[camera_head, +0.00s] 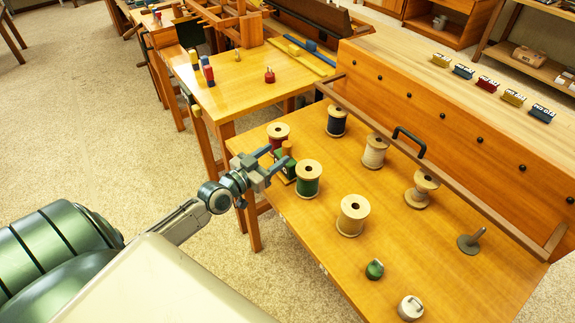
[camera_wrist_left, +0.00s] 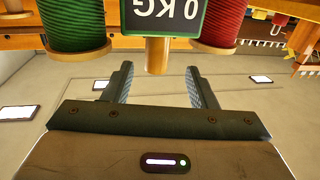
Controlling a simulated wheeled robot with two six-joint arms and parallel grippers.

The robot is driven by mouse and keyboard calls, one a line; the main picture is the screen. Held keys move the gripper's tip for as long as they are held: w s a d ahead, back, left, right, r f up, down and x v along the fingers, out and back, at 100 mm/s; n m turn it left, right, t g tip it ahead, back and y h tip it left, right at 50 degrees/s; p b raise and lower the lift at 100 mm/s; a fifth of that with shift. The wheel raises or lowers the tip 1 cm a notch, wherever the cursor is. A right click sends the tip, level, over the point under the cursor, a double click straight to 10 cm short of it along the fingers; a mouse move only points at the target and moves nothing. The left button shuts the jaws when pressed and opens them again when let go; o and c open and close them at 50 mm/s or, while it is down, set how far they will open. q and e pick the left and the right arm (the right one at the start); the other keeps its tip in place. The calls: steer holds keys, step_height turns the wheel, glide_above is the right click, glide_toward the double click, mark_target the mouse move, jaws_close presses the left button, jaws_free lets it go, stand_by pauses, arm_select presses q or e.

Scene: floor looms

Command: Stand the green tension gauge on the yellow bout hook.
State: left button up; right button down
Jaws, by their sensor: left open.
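The green tension gauge (camera_head: 284,168) is a small green block with a wooden handle, standing at the left edge of the near wooden table. In the left wrist view the gauge (camera_wrist_left: 165,18) appears upside down, reading "0 KG", and its handle (camera_wrist_left: 157,55) shows between my fingertips. My left gripper (camera_head: 274,161) is open beside the gauge; its fingers (camera_wrist_left: 158,80) look apart from the handle. My right gripper is not in view.
A green spool (camera_head: 308,180) and a red spool (camera_head: 278,137) stand close to the gauge. Several other spools, a grey pin on a disc (camera_head: 475,241) and two small weights share the table. A wooden rail (camera_head: 440,170) crosses its back. Labelled blocks (camera_head: 486,84) sit on the ledge.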

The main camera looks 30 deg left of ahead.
mark_target(284, 150)
arm_select(q)
steer(key=w, duration=0.1)
steer(key=w+d, duration=0.1)
steer(key=w, duration=0.1)
steer(key=shift+r, duration=0.15)
steer(key=w, duration=0.3)
steer(key=shift+w+d, duration=0.2)
steer(key=shift+d, duration=0.1)
steer(key=shift+w+d, duration=0.1)
steer(key=shift+w, duration=0.35)
steer(key=c, duration=1)
jaws_close()
steer(key=shift+r, duration=0.15)
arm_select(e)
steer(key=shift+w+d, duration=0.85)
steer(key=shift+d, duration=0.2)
